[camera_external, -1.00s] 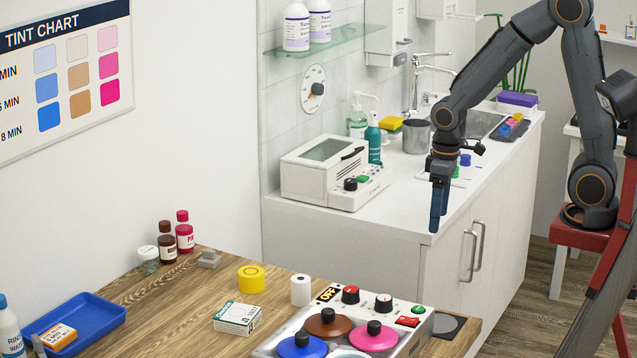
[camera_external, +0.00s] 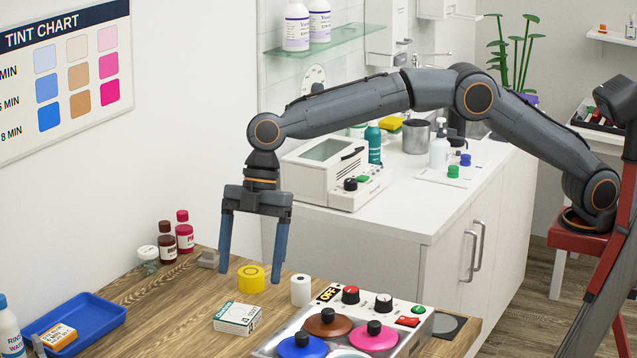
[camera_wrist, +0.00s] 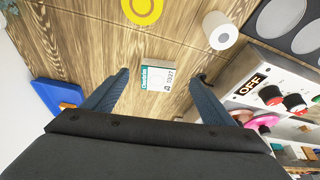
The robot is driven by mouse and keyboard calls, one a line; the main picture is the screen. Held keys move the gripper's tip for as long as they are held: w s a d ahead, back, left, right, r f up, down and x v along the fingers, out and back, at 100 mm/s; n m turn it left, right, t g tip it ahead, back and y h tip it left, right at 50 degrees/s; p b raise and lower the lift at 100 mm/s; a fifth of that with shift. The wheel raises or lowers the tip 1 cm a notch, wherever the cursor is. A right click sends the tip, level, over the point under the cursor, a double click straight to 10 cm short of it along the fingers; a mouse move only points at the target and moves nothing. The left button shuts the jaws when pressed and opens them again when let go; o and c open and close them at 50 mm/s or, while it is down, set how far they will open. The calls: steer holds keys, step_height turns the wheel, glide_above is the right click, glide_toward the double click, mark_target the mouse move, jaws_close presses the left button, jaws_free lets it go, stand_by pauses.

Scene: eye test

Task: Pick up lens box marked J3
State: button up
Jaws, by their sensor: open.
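A small white box with a teal band (camera_external: 237,318) lies flat on the wooden table, the only box there that looks like a lens box. In the wrist view the box (camera_wrist: 157,76) appears between my fingertips, with print on its white face too small to read surely; I cannot confirm J3. My gripper (camera_external: 250,275) points down, open and empty, above the table. In the external view its fingertips appear higher than the box. In the wrist view the fingers (camera_wrist: 161,75) stand wide on either side of the box, apart from it.
A yellow round piece (camera_external: 251,280) and a white roll (camera_external: 300,290) stand close to the box. A tint heater with coloured lids (camera_external: 330,322) is at right. A blue tray (camera_external: 100,310) holds an orange-labelled box (camera_external: 58,336). Bottles (camera_external: 167,245) stand at the back edge.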

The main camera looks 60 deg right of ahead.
mark_target(241, 308)
steer(key=shift+a+r+p+x, duration=0.15)
steer(key=shift+p+x, duration=0.25)
steer(key=shift+x, duration=0.95)
steer(key=shift+a+p+x, duration=0.3)
steer(key=shift+p+x, duration=0.05)
steer(key=shift+x, duration=0.95)
steer(key=shift+a+r+p+x, duration=0.15)
steer(key=shift+p+x, duration=0.25)
steer(key=shift+x, duration=0.95)
steer(key=c, duration=1.1)
steer(key=shift+c, duration=0.3)
steer(key=shift+r, duration=0.1)
